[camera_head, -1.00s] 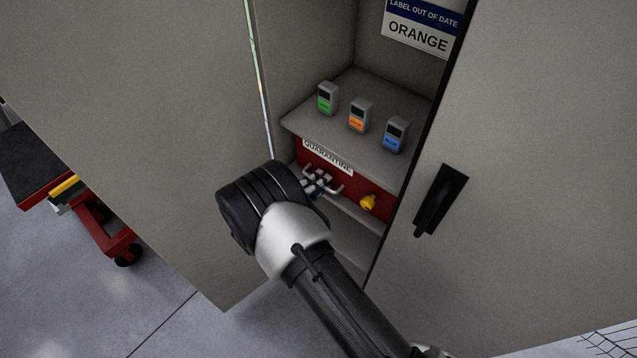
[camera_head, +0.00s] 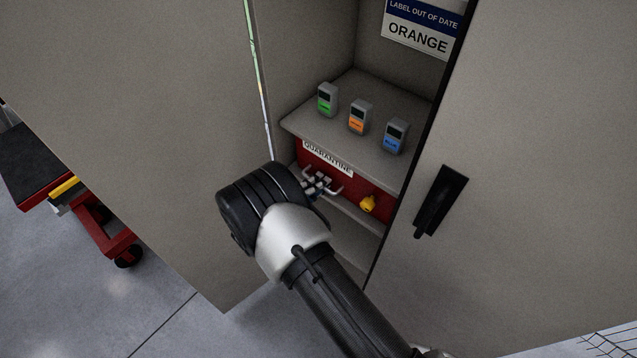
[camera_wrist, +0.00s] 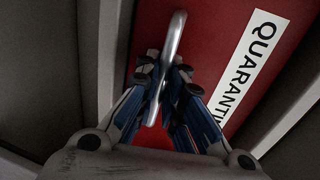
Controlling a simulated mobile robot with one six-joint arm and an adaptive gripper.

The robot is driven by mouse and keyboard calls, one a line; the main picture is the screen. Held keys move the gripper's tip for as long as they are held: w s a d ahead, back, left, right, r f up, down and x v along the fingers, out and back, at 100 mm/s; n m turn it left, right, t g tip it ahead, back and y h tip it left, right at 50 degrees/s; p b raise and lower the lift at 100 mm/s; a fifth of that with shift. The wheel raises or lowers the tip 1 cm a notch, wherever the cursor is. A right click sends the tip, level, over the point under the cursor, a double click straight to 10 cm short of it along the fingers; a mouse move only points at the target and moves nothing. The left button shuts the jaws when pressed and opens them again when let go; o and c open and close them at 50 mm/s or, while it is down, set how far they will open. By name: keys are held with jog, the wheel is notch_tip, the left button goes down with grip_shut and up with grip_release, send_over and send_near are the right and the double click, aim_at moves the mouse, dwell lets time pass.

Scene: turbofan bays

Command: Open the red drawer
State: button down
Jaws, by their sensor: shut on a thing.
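The red drawer (camera_head: 352,183) sits in the cabinet under a grey shelf, with a white QUARANTINE label (camera_head: 328,158) along its top edge. It looks shut. Its silver bar handle (camera_head: 335,190) is on the front, and a yellow knob (camera_head: 368,203) is to the right. In the wrist view the red front (camera_wrist: 218,32) fills the middle, with the handle (camera_wrist: 174,42) running between the fingers. My gripper (camera_head: 318,184) is shut on the handle; it also shows in the wrist view (camera_wrist: 165,85).
Three small tagged devices, green (camera_head: 327,100), orange (camera_head: 359,117) and blue (camera_head: 395,136), stand on the shelf above. The left cabinet door (camera_head: 150,120) stands open beside my arm. The right door (camera_head: 530,200) has a black handle (camera_head: 440,201). A red cart (camera_head: 95,222) is at far left.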

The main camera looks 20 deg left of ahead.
jog(key=f+v, duration=0.2)
jog(key=v, duration=0.7)
jog(key=f+v, duration=0.1)
jog(key=v, duration=0.9)
jog(key=shift+s+a+f, duration=0.3)
jog(key=shift+s, duration=0.3)
jog(key=c, duration=2)
grip_release()
jog(key=v, duration=1.2)
